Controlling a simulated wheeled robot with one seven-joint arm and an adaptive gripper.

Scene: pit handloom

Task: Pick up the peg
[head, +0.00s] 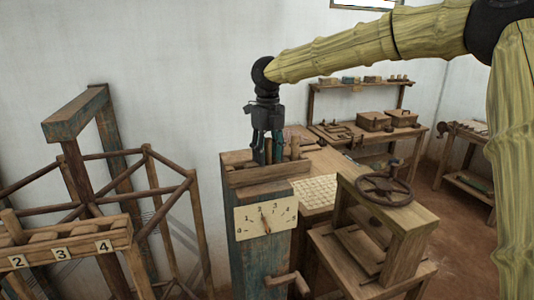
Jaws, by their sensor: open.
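My gripper (266,144) points straight down over a wooden box (270,176) on top of a worn blue-green post. Its dark fingers are apart and their tips reach down to about the box's rim. A short upright wooden peg (295,148) stands in the box just right of the fingers. Something narrow and upright shows at the fingers too, but I cannot tell whether it is another peg or part of my gripper. The box's front wall hides the lower ends.
The post carries a dial plate (266,219) and a wooden handle (288,281). A press with a handwheel (386,189) stands to the right. A numbered rack (66,246) and a wooden frame stand at left. A workbench (372,135) with boxes lies behind.

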